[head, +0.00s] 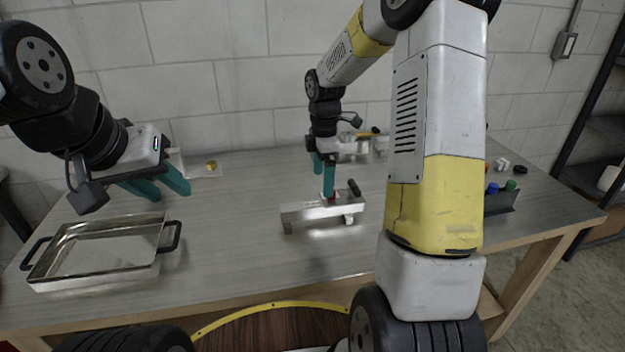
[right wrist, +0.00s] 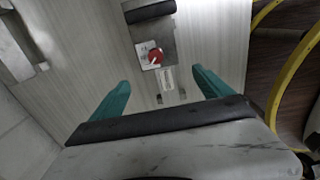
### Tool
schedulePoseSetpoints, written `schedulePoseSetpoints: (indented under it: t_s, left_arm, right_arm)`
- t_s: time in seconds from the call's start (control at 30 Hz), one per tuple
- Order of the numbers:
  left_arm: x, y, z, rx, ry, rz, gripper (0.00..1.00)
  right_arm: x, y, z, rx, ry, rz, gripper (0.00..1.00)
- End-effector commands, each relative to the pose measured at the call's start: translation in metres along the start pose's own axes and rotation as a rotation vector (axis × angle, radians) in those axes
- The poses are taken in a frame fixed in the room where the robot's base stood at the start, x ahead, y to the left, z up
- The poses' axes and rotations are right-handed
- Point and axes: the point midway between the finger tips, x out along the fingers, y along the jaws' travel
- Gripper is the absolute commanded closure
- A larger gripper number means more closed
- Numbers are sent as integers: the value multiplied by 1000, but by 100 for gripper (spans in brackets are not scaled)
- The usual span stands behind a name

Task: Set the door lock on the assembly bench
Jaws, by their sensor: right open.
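A long metal piece, apparently the door lock (head: 300,211), stands on short feet on the grey bench (head: 245,245). It has a black handle (head: 354,187) at its right end and a red knob (head: 329,197) on a pale label. The right wrist view shows the red knob (right wrist: 156,57) and black handle (right wrist: 150,12) ahead of the fingers. My right gripper (head: 325,174) is open, pointing down over the lock; whether a fingertip touches it I cannot tell. My left gripper (head: 166,188) is open and empty above the bench, behind the tray.
A metal tray (head: 95,281) with black handles stands at the front left. A small brass-coloured round part (head: 211,166) lies at the back on a pale sheet. Blue and green parts (head: 511,186) sit in a dark holder at right. The bench between tray and lock is clear.

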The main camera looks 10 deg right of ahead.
Motion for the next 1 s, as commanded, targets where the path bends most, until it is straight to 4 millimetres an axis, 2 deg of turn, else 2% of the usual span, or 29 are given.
schedulePoseSetpoints:
  t_s: [0.17, 0.27, 0.4, 0.6, 0.8, 0.9, 1.0]
  left_arm:
    - [0, 0, 0, 0, 0, 0, 64]
    - [0, 0, 0, 0, 0, 0, 64]
    - [0, 0, 0, 0, 0, 0, 64]
    - [0, 0, 0, 0, 0, 0, 64]
    - [0, 0, 0, 0, 0, 0, 64]
    - [0, 0, 0, 0, 0, 0, 64]
    - [0, 0, 0, 0, 0, 0, 64]
  right_arm:
    - [-20, -5, 0, 36, -1, 15, 10]
    - [-46, -20, -1, 143, 4, 55, 10]
    - [-96, -58, -5, 405, 41, 147, 10]
    - [-148, -129, -13, 826, 173, 260, 10]
    - [-171, -196, -21, 1213, 371, 313, 10]
    - [-174, -219, -26, 1351, 462, 313, 10]
    - [-174, -234, -28, 1445, 526, 304, 10]
